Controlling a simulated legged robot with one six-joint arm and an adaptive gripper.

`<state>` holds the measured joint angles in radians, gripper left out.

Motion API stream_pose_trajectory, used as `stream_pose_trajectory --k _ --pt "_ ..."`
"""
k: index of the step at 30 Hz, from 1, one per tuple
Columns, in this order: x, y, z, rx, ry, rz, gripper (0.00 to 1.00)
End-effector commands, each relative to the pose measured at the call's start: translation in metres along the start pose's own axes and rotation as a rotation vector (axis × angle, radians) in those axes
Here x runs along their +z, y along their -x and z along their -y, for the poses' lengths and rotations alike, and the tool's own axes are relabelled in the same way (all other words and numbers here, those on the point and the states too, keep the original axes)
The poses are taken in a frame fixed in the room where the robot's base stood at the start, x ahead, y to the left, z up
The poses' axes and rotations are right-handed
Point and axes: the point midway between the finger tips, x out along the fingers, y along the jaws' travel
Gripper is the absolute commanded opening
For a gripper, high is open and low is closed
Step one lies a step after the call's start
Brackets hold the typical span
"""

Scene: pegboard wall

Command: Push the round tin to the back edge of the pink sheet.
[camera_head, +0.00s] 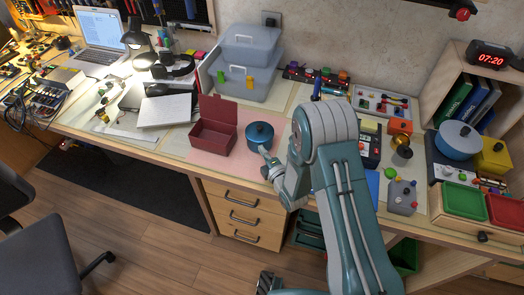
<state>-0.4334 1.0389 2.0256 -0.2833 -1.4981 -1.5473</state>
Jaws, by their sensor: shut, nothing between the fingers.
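The round tin (259,137) is blue with a dark knob on its lid. It stands upright on the right part of the pink sheet (226,163). My gripper (264,152) is shut and empty, low at the front side of the tin, to the right of the sheet's middle. Its tip is close to the tin; whether they touch I cannot tell. My arm hides part of the sheet's right side and the desk there.
An open dark red box (211,137) stands left of the tin on the sheet. Grey plastic bins (243,72) stand behind, near the wall. A larger blue round pot (457,142) is far right. A grey box (401,196) stands right of my arm.

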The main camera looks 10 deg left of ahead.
Motion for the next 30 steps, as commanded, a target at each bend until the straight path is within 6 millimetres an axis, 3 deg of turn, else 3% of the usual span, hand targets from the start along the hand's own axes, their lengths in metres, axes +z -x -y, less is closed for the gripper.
stream_pose_trajectory --k 15,30 --pt "0.067 -0.069 0.001 0.001 0.002 0.001 0.00" --pt "0.075 -0.078 0.001 -0.001 0.002 0.000 0.00"
